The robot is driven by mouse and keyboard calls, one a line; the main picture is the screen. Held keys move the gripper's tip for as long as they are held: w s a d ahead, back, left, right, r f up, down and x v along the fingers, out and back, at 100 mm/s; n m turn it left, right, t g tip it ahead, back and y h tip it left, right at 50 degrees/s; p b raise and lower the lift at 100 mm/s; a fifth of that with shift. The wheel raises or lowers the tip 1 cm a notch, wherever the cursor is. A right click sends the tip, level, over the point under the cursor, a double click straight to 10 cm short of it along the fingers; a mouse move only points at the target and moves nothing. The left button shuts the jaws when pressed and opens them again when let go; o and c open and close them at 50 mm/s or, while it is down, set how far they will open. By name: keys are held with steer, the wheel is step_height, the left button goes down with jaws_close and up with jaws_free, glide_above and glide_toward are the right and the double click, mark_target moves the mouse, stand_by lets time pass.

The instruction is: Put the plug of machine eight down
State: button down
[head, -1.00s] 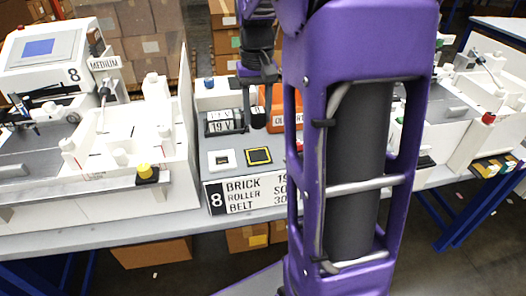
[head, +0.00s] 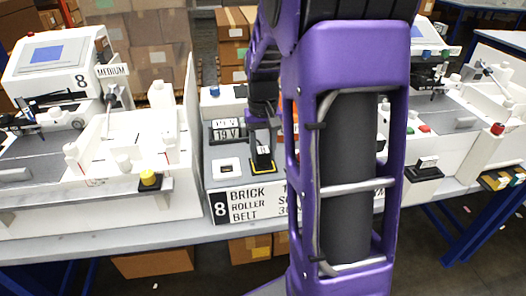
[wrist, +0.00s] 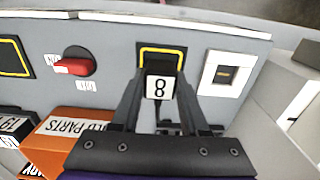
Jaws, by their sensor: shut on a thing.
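My gripper (wrist: 160,92) is shut on the black plug (wrist: 163,64), which bears a white label with an 8. In the wrist view the plug is over the black pad with a yellow outline (wrist: 143,57). Whether it touches the pad is not clear. In the head view my gripper (head: 263,138) holds the plug (head: 264,158) at the yellow-outlined pad (head: 264,171), on the grey panel of machine eight. The white socket (wrist: 222,73) beside it looks empty; it also shows in the head view (head: 226,168).
A red switch (wrist: 75,66) and another yellow-outlined pad (wrist: 12,58) sit along the panel. An orange box marked OLD PARTS (wrist: 85,128) stands close to my gripper. White machine walls (head: 120,150) rise to the left. My arm hides part of the bench.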

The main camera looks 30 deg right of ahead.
mark_target(263, 150)
steer(key=shift+c, duration=2.1)
jaws_free()
steer(key=shift+f, duration=0.15)
step_height(263, 150, up, 12)
steer(key=p, duration=0.2)
steer(key=shift+r, duration=0.2)
steer(key=shift+a, duration=0.1)
